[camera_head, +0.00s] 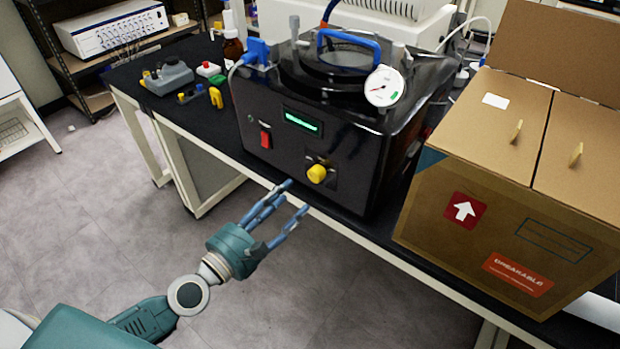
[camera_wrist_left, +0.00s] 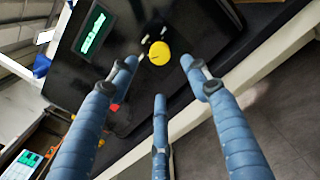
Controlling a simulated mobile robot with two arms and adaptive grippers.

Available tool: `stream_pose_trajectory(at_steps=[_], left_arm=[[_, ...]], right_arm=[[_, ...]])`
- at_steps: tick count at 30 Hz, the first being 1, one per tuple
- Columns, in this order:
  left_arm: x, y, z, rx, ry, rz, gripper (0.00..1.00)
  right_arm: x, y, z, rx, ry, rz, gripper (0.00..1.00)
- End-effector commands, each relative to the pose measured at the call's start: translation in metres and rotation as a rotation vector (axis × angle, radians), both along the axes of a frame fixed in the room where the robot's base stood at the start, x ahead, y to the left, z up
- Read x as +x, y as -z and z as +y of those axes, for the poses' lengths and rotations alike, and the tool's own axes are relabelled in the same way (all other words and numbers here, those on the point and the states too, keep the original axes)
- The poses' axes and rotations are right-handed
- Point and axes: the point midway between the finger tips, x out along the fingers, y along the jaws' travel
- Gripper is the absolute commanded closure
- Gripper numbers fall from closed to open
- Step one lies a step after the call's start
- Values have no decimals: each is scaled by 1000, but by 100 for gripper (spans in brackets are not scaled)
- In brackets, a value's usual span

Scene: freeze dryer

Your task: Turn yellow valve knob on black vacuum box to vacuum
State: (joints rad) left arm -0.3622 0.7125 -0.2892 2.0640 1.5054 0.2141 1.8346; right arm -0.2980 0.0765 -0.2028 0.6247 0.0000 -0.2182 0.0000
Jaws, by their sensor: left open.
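The yellow valve knob (camera_head: 316,174) sits on the front face of the black vacuum box (camera_head: 345,150), below and right of the green display (camera_head: 301,121). My left gripper (camera_head: 296,197) is open and empty, in front of the box and a little below and left of the knob. In the left wrist view the knob (camera_wrist_left: 159,52) shows beyond the spread fingers (camera_wrist_left: 160,85), apart from them. The display also shows there (camera_wrist_left: 94,28). The labels around the knob are too small to read. My right gripper is not in view.
A cardboard box (camera_head: 480,170) stands at the right on the black bench. A red switch (camera_head: 265,137) is on the front face left of the knob. A pressure gauge (camera_head: 384,86) sits on top. Small tools lie on the bench at the left. Floor space in front is free.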

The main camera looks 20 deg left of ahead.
Motion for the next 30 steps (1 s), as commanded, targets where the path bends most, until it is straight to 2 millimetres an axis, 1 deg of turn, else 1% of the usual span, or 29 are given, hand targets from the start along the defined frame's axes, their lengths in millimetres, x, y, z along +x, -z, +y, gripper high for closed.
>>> stream_pose_trajectory(at_steps=[1,4,9,12,15,18,25,26,30], left_arm=[[11,-7,-4,-3,-1,-5,52],[30,-7,-11,-1,-1,-5,52],[58,-5,-21,2,0,-4,52],[70,-3,-26,2,0,-3,52],[77,-2,-28,3,-1,-3,52],[80,0,-29,4,0,-1,52],[81,0,-30,5,1,-1,52],[81,0,-30,5,1,-1,54],[80,0,-30,5,0,-2,82]], right_arm=[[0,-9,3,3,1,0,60],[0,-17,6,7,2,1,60],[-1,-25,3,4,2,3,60],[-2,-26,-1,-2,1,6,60],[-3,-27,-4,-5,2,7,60],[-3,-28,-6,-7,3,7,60],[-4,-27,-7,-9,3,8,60],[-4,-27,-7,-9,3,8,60],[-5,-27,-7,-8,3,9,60]])
